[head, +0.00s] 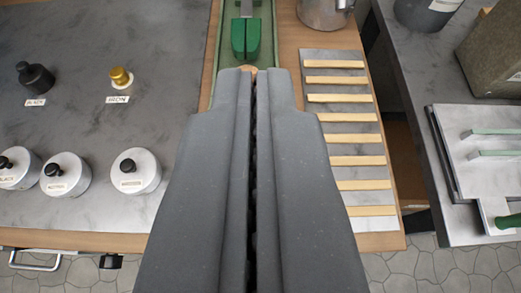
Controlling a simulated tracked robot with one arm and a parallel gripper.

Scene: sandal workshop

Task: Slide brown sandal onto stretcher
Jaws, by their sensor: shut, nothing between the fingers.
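My gripper (251,76) reaches up the middle of the view with its two dark grey fingers shut together and nothing held between them. A green, two-part block (246,38), which looks like the stretcher, lies just beyond the fingertips in a long green tray (212,62). A small tan piece (249,69) peeks out right at the fingertips; I cannot tell what it belongs to. No brown sandal shows in this view. The fingers hide the near part of the tray.
White lidded pots (136,171) and a dark bottle (36,76) stand on the grey mat at left. A rack of wooden strips (352,132) lies right of my gripper. A metal pot (325,13) stands behind it. A separate grey bench (450,229) is at far right.

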